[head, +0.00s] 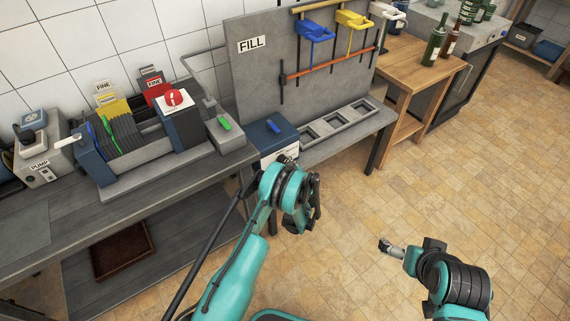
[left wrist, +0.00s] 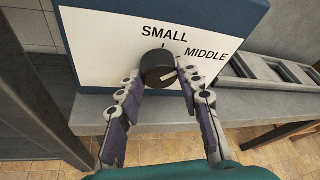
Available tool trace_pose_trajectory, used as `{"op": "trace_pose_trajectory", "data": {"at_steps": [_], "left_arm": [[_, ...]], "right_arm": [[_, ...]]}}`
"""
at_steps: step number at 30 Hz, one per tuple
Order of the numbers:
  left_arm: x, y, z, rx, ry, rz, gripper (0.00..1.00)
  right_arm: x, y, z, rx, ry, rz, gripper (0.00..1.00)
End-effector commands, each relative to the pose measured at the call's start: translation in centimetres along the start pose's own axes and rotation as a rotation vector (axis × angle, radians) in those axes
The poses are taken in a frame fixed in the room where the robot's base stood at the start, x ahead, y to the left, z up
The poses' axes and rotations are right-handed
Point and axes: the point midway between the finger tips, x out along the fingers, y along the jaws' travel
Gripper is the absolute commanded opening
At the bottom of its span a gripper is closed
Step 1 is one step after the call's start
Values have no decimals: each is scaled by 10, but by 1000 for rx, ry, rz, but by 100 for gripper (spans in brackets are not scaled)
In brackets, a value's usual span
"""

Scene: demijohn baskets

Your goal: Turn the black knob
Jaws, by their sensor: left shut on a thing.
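The black knob (left wrist: 157,66) is on the white front panel (left wrist: 100,50) of a blue box (head: 268,136). The panel reads SMALL above the knob and MIDDLE to its upper right. A pale line on the knob's face points right and slightly up, a little below the word MIDDLE. My left gripper (left wrist: 160,84) has one finger on each side of the knob and is shut on it. In the head view my left wrist is in front of the box and hides the knob. My right gripper (head: 390,247) is over the floor at lower right, away from everything; its jaw opening is unclear.
The grey FILL board (head: 262,75) with blue and yellow handles stands behind the box. A grey slotted tray (head: 340,122) lies right of it. A rack of dark plates (head: 122,135) and a pump unit (head: 40,150) stand left. The floor at right is clear.

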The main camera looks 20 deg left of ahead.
Motion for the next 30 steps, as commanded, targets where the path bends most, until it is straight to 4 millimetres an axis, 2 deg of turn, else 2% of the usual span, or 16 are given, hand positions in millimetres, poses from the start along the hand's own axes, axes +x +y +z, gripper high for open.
{"op": "trace_pose_trajectory", "data": {"at_steps": [11,12,14,24,30], "left_arm": [[0,0,0,-5,-1,-1,6],[0,0,0,-5,-1,-1,40],[0,0,0,-5,-1,-1,56],[0,-1,2,-4,-1,-2,57],[-9,-13,25,-4,-1,-2,57]], "right_arm": [[0,0,0,0,0,0,100],[0,0,0,0,0,0,100],[0,0,0,0,0,0,100],[0,0,0,0,0,0,100],[0,0,0,0,0,0,100]]}}
